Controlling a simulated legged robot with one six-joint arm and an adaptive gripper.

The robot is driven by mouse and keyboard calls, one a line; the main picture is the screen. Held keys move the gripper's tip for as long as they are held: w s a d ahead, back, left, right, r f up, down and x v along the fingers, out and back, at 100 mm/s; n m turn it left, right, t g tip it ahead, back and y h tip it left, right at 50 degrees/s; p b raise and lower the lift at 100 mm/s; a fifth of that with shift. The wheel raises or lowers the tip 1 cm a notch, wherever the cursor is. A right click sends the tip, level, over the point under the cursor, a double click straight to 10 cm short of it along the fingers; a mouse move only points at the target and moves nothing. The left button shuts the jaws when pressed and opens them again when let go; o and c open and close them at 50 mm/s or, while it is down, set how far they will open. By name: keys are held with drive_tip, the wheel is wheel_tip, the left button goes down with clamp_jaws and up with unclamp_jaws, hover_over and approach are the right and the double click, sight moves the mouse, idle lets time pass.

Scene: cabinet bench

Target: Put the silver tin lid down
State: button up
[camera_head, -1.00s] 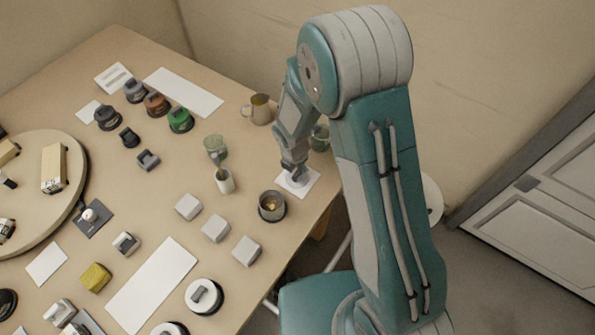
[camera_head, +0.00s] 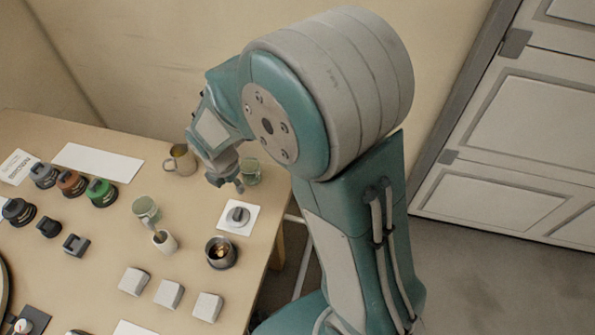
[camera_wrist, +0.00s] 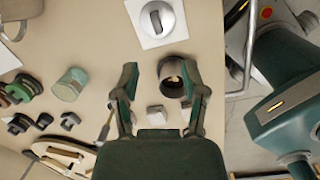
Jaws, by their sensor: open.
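The silver tin lid (camera_head: 238,215) lies flat on a white square card (camera_head: 229,229) near the right edge of the bench, its grip bar on top. It also shows on the card in the wrist view (camera_wrist: 166,29). My gripper (camera_head: 229,186) is open and empty, above and apart from the lid, toward the back of the bench. In the wrist view its two fingers (camera_wrist: 157,68) are spread with nothing held between them. The dark open tin (camera_head: 221,252) stands just in front of the card, with something golden inside.
A green cup (camera_head: 146,208) and a white cup (camera_head: 165,241) stand to the left. White blocks (camera_head: 169,293) line the front. A white cabinet (camera_head: 500,190) is at right.

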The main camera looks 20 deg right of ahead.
drive_tip(key=s+d+r+m+t, duration=0.2)
drive_tip(key=s+d+r+m, duration=0.4)
drive_tip(key=s+r+m, duration=0.2)
drive_tip(key=s+d+r+m+t, duration=0.2)
drive_tip(key=s+d+r+m, duration=0.3)
drive_tip(key=m, duration=1.2)
drive_tip(key=s+r, duration=0.4)
drive_tip(key=r, duration=0.2)
drive_tip(key=shift+s+d+r+m+y, duration=0.3)
drive_tip(key=shift+d+r, duration=0.05)
